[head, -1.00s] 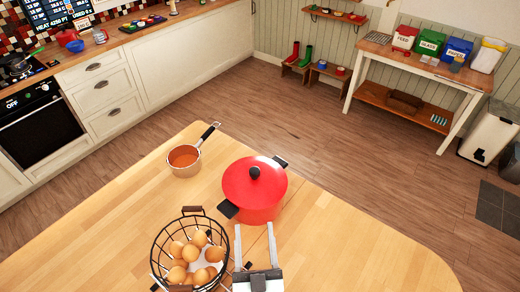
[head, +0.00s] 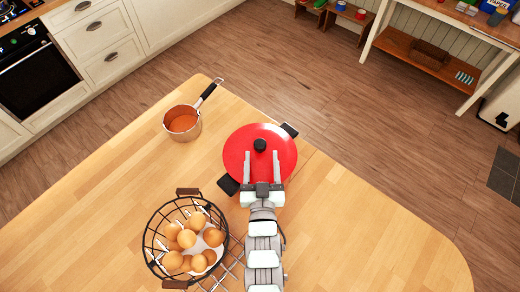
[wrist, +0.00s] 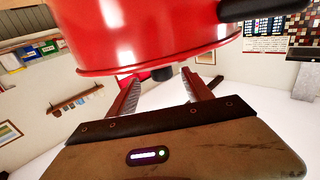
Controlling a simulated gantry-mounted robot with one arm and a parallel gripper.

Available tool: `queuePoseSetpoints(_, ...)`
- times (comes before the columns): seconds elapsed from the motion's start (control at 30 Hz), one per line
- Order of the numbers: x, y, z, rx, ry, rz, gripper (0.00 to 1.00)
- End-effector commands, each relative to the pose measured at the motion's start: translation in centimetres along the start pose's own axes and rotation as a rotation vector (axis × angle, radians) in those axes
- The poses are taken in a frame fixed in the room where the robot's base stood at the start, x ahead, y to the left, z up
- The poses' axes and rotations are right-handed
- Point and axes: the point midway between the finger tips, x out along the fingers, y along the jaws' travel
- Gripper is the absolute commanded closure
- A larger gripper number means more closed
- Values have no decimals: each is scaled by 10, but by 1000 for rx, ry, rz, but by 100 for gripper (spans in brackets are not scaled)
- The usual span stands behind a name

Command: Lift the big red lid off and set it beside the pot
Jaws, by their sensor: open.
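The big red lid (head: 281,150) sits on the pot (head: 228,185), whose dark side handles stick out; its black knob (head: 260,145) is in the middle. My gripper (head: 262,154) reaches over the lid from the near side, its fingers open with the tips just short of the knob in the head view. In the wrist view, which appears upside down, the pot's red wall (wrist: 150,30) fills the top, and the dark knob (wrist: 162,72) shows beyond and between the open fingers (wrist: 163,90). Nothing is between the pads.
A wire basket of eggs (head: 148,240) stands at the near left, close to my arm. A copper saucepan (head: 182,122) stands at the far left. The wooden island top (head: 370,235) is bare to the right of the pot, up to its rounded edge.

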Motion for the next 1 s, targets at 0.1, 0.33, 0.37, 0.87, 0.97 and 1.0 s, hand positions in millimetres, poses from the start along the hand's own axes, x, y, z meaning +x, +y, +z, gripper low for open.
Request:
queuePoseSetpoints(0.1,6,-1,-2,0,1,0,41)
queuePoseSetpoints(0.33,36,-4,-6,0,-1,0,41)
queuePoseSetpoints(0.37,40,-3,-6,0,-1,0,41)
queuePoseSetpoints(0.87,52,-3,-3,0,1,0,54)
queuePoseSetpoints(0.97,52,-3,-3,0,1,0,62)
queuePoseSetpoints(1.0,51,-3,-3,0,1,0,65)
